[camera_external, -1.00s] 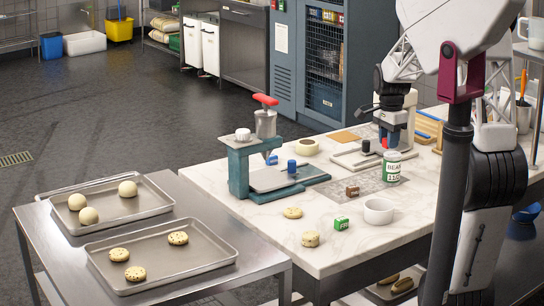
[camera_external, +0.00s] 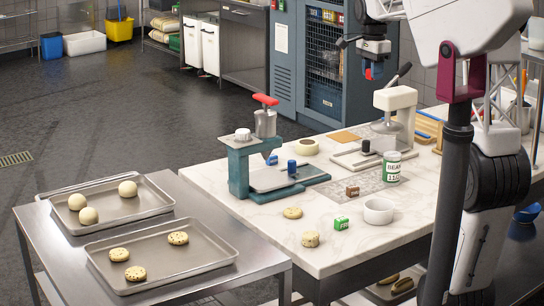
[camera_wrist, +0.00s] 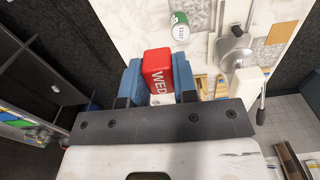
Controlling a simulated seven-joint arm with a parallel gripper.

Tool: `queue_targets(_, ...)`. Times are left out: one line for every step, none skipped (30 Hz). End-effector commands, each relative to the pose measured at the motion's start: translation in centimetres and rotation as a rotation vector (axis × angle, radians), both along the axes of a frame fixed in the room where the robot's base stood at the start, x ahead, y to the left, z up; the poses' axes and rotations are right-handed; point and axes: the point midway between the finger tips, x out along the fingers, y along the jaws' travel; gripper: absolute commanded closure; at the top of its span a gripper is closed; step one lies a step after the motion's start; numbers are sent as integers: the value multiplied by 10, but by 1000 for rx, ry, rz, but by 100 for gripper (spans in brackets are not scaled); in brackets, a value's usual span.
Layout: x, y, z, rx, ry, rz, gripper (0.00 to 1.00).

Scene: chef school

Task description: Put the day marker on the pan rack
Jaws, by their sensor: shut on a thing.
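My gripper (camera_external: 374,72) is high above the back of the marble bench, in front of the blue-grey cabinet. Its blue fingers are shut on a red block. In the wrist view, the red day marker (camera_wrist: 158,75) with white letters "WED" sits between the fingertips (camera_wrist: 160,82). In the external view only a small red part of it (camera_external: 369,73) shows below the fingers. It is clear of the bench. I cannot tell for sure which thing is the pan rack.
The marble bench (camera_external: 250,222) holds a teal press (camera_external: 238,165), a white press (camera_external: 395,100), a can (camera_external: 391,167), a white cup (camera_external: 379,211), a green block (camera_external: 341,223) and a brown block (camera_external: 352,191). The blue-grey cabinet (camera_external: 284,75) stands behind. Trays (camera_external: 160,255) lie at left.

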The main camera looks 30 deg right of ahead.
Motion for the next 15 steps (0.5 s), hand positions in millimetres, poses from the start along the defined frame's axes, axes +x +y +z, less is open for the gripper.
queue_targets(10, 8, 1, 0, 0, 6, 99)
queue_targets(15, 12, 1, 0, 1, 7, 99)
queue_targets(23, 19, 1, 0, 1, 8, 99)
queue_targets(28, 23, 2, 0, 1, 9, 99)
queue_targets(34, 28, 2, 0, 0, 10, 99)
queue_targets(41, 35, 3, 0, 0, 11, 99)
queue_targets(46, 40, 3, 0, 1, 12, 99)
queue_targets(52, 46, 3, 0, 1, 13, 99)
queue_targets(59, 53, 4, 0, 0, 14, 99)
queue_targets(64, 58, 4, 0, 0, 15, 99)
queue_targets(69, 64, 4, 0, 0, 17, 99)
queue_targets(76, 71, 4, 0, 1, 17, 99)
queue_targets(81, 77, 5, 0, 1, 17, 99)
queue_targets(86, 83, 5, 0, 0, 20, 99)
queue_targets(93, 91, 6, 0, 0, 20, 99)
